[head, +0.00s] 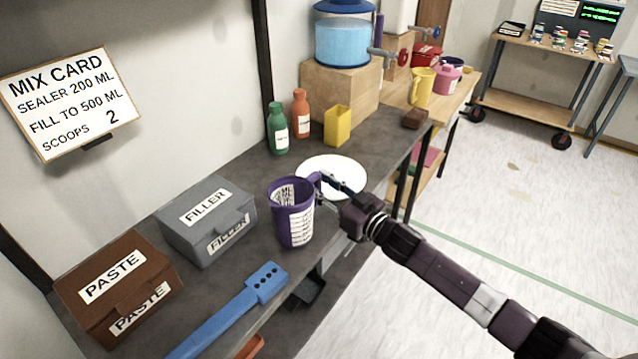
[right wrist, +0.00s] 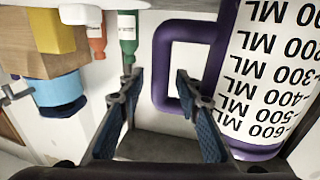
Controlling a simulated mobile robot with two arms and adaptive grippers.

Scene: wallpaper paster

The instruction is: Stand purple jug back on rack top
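The purple jug (head: 293,222) stands upright on the grey workbench (head: 345,142), near its front edge, with a white scale label on its side. My right gripper (head: 322,187) is at the jug's handle side. In the right wrist view the fingers (right wrist: 159,80) are apart, with the outer bar of the handle (right wrist: 163,70) showing between their tips. Whether they touch it I cannot tell. A wooden-topped rack (head: 455,84) stands beyond the bench, holding a yellow jug (head: 422,88) and a pink jug (head: 446,80). My left gripper is not in view.
A white round plate (head: 345,168) lies behind my right gripper. The filler box (head: 207,220), paste box (head: 115,285) and blue tool (head: 230,315) are to the left. Bottles, a yellow container (head: 338,126) and a brown block (head: 415,119) stand farther back. Open floor lies right.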

